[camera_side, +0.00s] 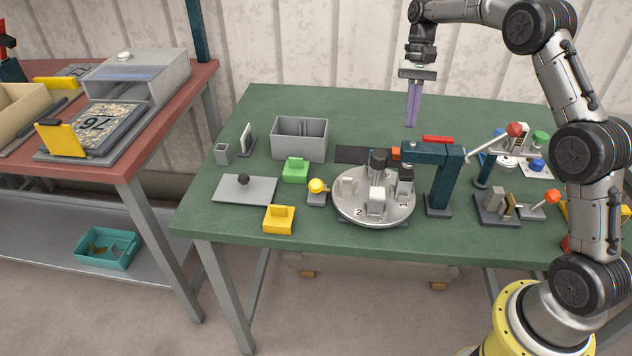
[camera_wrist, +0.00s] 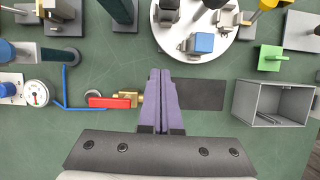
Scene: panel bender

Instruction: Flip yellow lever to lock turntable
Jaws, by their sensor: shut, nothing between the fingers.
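The turntable (camera_side: 345,207) is a round light-grey disc with several blocks on it, on the green bench. It also shows at the top of the wrist view (camera_wrist: 212,50). The yellow lever (camera_side: 318,186) has a round knob on a small grey base, just left of the turntable. In the wrist view its yellow knob end (camera_wrist: 271,4) is cut by the top edge. My gripper (camera_side: 411,125) is shut and empty, purple fingers pointing down, above the back of the bench. Its fingers show in the wrist view (camera_wrist: 161,73), well apart from the lever.
A teal press with an arm (camera_side: 442,180) stands right of the turntable. A red-handled valve (camera_wrist: 108,102) and a dark mat (camera_wrist: 200,94) lie near my fingers. A grey bin (camera_side: 299,139), green block (camera_side: 295,170) and yellow block (camera_side: 279,219) stand around the lever.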

